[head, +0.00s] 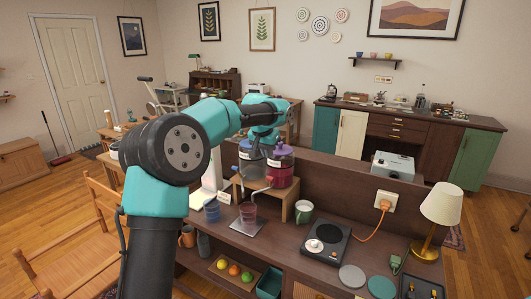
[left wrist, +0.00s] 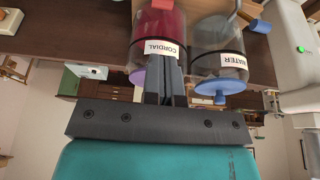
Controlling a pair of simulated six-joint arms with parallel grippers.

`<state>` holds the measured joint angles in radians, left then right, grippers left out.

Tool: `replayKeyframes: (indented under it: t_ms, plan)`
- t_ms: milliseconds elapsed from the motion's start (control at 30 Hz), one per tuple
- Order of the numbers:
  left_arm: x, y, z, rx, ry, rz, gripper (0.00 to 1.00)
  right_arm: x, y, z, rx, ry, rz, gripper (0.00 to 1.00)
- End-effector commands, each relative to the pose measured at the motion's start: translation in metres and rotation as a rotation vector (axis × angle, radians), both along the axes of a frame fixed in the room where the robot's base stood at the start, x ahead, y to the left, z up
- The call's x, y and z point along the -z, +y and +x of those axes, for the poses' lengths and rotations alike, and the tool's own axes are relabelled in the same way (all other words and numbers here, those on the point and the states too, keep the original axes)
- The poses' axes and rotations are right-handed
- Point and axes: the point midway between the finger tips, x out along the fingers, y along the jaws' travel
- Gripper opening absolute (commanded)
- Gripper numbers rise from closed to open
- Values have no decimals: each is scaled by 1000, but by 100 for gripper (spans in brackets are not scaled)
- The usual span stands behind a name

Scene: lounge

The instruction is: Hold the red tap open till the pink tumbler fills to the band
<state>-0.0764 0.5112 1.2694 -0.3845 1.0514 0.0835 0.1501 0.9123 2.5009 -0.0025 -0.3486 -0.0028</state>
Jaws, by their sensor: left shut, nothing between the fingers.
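The cordial dispenser (head: 281,172), with dark red liquid and a purple lid, stands on a wooden riser. Its red tap (head: 268,181) points toward the front; the tap also shows at the top of the left wrist view (left wrist: 168,3). The pink tumbler (head: 249,213) stands below the taps on a small tray; its band and liquid level are too small to make out. My left gripper (head: 261,143) is shut and empty, up by the tops of the dispensers. In the left wrist view its fingers (left wrist: 165,65) overlap the cordial dispenser, below the label; contact cannot be told.
A water dispenser (head: 251,165) with a blue tap stands left of the cordial. A raised ledge runs behind.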

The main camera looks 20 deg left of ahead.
Motion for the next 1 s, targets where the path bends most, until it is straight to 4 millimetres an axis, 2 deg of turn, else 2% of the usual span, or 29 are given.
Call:
replayKeyframes:
  t_ms: [467,1000]
  plan:
    - [6,0,2,0,0,-1,0,0,0,0,0,0,0,43]
    - [57,-2,20,0,1,-1,0,0,0,0,0,0,0,43]
